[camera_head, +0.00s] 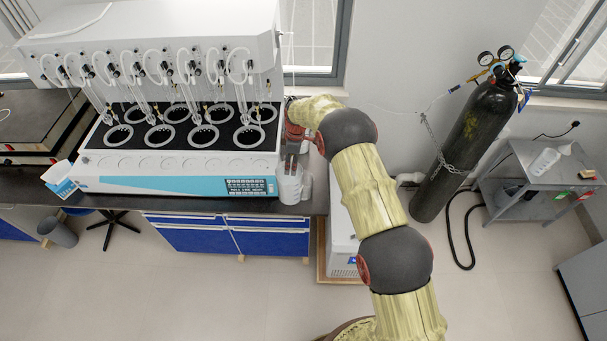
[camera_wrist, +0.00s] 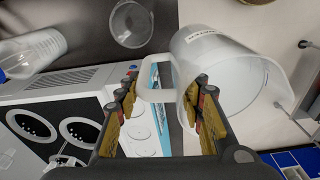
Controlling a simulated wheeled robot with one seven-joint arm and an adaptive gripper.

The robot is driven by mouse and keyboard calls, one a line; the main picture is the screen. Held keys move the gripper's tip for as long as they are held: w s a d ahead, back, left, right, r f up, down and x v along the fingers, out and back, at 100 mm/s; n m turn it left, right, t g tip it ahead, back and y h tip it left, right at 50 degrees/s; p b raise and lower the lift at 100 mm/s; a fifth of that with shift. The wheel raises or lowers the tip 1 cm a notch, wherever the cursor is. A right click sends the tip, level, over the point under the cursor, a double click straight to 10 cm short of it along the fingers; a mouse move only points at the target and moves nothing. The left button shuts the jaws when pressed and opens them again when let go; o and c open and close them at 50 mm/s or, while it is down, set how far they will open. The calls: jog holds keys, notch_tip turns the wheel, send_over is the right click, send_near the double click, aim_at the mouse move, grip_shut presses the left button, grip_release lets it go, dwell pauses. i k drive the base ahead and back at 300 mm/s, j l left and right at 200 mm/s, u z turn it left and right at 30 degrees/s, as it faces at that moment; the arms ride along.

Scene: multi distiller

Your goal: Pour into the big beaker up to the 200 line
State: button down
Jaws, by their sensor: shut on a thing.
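My gripper (camera_wrist: 165,98) is shut on the handle of a white, translucent handled beaker (camera_wrist: 238,75). The beaker fills the right of the wrist view, with a small label on its wall. Its wide mouth faces the lower right there. In the head view the beaker (camera_head: 290,187) is at the right end of the dark bench, just below my gripper (camera_head: 291,166). A clear beaker (camera_wrist: 131,24) stands at the top of the wrist view, and another clear vessel (camera_wrist: 33,54) is at the upper left. No liquid level or 200 line can be read.
The white multi-place distiller (camera_head: 180,184) fills the bench left of my gripper, with glassware above its round heaters. A black gas cylinder (camera_head: 470,135) and a grey cart (camera_head: 540,185) stand to the right. Open floor (camera_head: 510,270) lies in front.

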aim_at(309, 178)
jog(key=i, duration=0.95)
